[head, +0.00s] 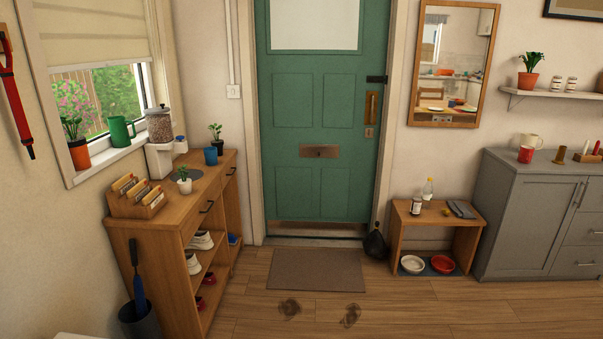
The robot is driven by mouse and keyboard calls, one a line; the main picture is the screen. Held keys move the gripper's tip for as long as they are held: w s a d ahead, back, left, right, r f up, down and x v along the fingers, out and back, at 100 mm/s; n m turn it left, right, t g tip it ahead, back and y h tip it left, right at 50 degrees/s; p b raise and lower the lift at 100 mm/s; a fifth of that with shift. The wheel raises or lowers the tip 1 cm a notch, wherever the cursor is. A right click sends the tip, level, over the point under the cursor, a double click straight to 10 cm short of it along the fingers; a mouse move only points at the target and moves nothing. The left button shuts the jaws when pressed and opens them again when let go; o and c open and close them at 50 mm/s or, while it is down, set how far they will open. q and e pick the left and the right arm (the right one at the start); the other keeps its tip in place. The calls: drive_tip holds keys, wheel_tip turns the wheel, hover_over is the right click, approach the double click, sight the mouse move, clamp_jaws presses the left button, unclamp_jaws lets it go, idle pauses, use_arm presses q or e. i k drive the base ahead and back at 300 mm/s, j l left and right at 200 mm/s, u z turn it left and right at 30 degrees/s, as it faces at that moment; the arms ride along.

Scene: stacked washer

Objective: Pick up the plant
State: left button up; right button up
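Several potted plants are in the head view. A small plant in a white pot (184,181) stands on the wooden shoe cabinet (172,206) at the left. A plant in a dark pot (217,142) stands near that cabinet's far end, partly behind a blue cup (210,156). A plant in an orange pot (78,150) is on the windowsill (106,155). Another plant in an orange pot (528,77) is on the wall shelf (558,94) at the upper right. Neither of my grippers is in view.
A card box (136,198) and a dispenser (160,142) share the cabinet top. A bucket (139,320) stands at its near end. A doormat (317,269) lies before the green door (322,120). A low bench (437,225) stands right.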

sight(217, 143)
drive_tip(key=i+l, duration=0.1)
drive_tip(key=i, duration=2.1)
